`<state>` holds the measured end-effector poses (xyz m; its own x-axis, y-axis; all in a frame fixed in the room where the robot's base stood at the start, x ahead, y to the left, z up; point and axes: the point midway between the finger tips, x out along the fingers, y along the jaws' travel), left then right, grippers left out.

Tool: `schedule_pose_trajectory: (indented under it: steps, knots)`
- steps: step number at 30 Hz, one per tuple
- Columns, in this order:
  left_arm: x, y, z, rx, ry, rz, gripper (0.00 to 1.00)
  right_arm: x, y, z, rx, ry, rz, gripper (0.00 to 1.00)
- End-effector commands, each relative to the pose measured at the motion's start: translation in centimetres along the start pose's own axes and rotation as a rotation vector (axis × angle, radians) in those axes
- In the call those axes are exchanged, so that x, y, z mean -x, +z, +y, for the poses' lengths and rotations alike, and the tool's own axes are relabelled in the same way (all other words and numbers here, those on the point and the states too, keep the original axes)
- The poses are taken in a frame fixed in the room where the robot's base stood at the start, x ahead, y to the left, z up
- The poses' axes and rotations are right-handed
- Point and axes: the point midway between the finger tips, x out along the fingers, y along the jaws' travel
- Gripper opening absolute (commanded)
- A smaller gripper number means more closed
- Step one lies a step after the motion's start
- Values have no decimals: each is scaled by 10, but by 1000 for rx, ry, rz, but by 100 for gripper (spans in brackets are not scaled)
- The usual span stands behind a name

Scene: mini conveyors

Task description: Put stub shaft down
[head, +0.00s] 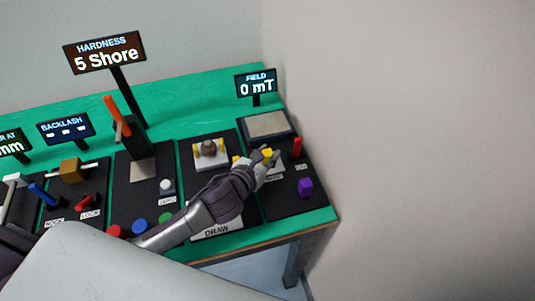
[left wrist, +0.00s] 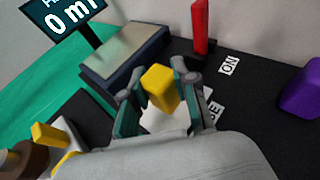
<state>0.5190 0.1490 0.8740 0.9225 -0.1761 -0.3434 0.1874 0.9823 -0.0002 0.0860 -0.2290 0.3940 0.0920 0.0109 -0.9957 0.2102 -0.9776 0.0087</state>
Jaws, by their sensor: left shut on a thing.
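The stub shaft, a short yellow piece (left wrist: 160,88), is between the fingertips of my left gripper (left wrist: 155,95) in the left wrist view. The gripper is shut on it. A white pad (left wrist: 163,121) shows behind and below the piece; I cannot tell whether they touch. In the head view my left gripper (head: 265,155) is over the rightmost black station, in front of the FIELD station's grey plate (head: 268,125). The yellow piece (head: 267,153) shows small and partly covered by the fingers there. My right gripper is not in view.
The FIELD sign (head: 256,86) reads 0 mT. A red upright lever (head: 298,147) and a purple knob (head: 305,187) stand right of the gripper. The table ends near the wall at right.

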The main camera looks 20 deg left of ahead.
Motion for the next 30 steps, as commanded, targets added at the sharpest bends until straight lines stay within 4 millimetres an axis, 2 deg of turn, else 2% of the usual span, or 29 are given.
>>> schedule_pose_trajectory:
  steps: [7, 8, 9, 20, 23, 30]
  knots:
    - [-1, -3, 0, 0, 0, 0, 0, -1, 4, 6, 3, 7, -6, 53]
    - [-1, -2, 0, 0, 0, 1, 33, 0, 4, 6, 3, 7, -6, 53]
    - [-1, -2, 0, 0, 0, 1, 39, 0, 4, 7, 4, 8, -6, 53]
    - [1, 2, 0, 0, 0, -1, 39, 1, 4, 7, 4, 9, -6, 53]
    - [12, -1, 0, -1, -1, 2, 39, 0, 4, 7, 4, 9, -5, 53]
    - [63, -1, 0, -2, -2, 2, 39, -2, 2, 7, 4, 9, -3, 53]
